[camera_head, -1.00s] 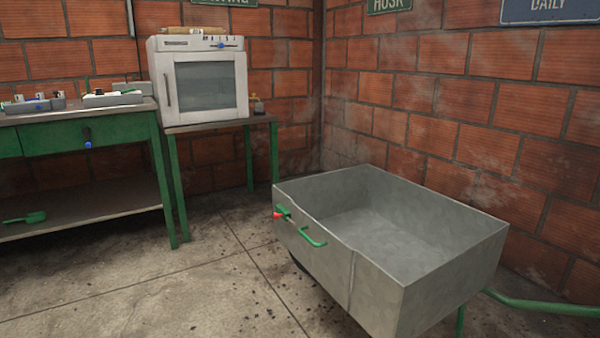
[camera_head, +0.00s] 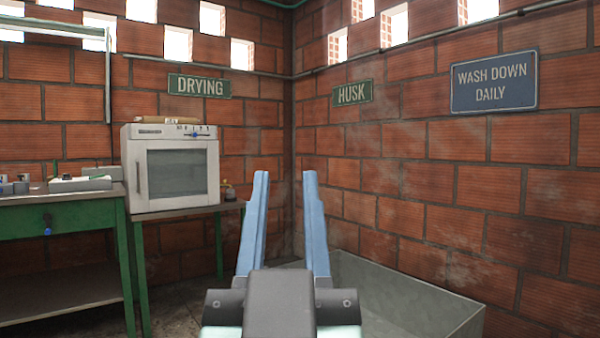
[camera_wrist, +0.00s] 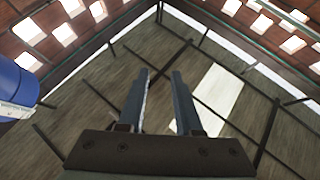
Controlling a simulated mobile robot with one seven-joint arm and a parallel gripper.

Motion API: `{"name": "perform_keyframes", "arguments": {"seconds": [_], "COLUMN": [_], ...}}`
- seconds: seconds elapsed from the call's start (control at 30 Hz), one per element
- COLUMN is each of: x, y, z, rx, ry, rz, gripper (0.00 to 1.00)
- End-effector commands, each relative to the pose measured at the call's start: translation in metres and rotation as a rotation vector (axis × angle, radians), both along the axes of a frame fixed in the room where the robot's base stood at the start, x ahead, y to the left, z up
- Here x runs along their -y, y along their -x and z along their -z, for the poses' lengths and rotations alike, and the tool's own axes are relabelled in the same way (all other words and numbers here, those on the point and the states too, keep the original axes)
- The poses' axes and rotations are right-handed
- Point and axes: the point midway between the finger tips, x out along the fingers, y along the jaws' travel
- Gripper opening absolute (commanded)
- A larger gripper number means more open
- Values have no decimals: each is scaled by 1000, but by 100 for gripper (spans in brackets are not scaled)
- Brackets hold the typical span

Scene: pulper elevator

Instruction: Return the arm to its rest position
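My gripper (camera_head: 287,200) is raised in the middle of the head view, with its two blue fingers pointing up. The fingers stand apart with nothing between them. In the wrist view my gripper (camera_wrist: 160,88) also shows two parted, empty fingers, with the ceiling and roof beams behind them.
A white oven (camera_head: 175,165) stands on a green-legged table at left, beside a green workbench (camera_head: 70,215). Brick walls meet in the corner behind, with DRYING (camera_head: 199,86) and HUSK (camera_head: 352,93) signs. A blue cylinder (camera_wrist: 15,85) edges the wrist view.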

Motion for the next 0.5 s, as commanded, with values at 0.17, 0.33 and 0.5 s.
{"name": "perform_keyframes", "arguments": {"seconds": [0.17,0.33,0.5], "x": [11,12,12], "y": [44,49,48], "z": [-42,-46,-46], "rx": [159,176,173], "ry": [-2,-2,-2], "rz": [22,25,23], "gripper": [34,34,34]}}
